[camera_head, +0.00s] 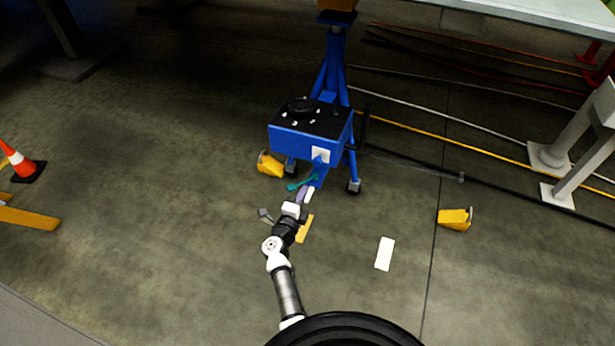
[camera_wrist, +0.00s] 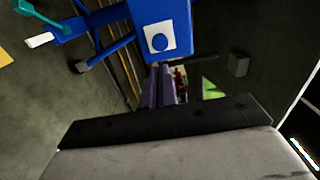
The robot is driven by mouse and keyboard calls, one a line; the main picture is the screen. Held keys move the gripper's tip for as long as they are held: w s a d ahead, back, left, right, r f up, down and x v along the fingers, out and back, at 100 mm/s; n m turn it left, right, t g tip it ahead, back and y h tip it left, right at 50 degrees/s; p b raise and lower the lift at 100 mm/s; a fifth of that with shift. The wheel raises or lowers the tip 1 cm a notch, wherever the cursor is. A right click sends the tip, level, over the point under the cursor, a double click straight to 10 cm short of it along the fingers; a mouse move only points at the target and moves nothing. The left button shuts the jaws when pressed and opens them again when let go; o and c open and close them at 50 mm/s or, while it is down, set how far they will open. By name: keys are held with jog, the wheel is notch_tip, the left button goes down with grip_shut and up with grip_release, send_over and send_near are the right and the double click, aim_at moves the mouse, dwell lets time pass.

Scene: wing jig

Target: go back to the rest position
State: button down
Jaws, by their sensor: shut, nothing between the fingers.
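My gripper (camera_head: 302,194) is in front of the blue stand in the head view, with its purple fingers pointing toward it. In the wrist view the two purple fingers (camera_wrist: 160,85) lie side by side, shut and empty. The blue box (camera_head: 294,141) on the stand has a black top with small parts on it. Its front carries a white plate (camera_head: 321,155), which shows in the wrist view (camera_wrist: 160,39) with a blue disc, just beyond the fingertips. I cannot tell the exact gap.
A teal piece (camera_head: 301,184) and a white-ended part (camera_head: 309,194) are close beside my gripper. Yellow blocks lie left (camera_head: 270,165) and right (camera_head: 454,218). An orange cone (camera_head: 24,163) stands far left. Cables run along the back right.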

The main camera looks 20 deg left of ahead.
jog(key=shift+s+a+p, duration=0.1)
jog(key=shift+s+p, duration=0.25)
jog(key=shift+s, duration=1.35)
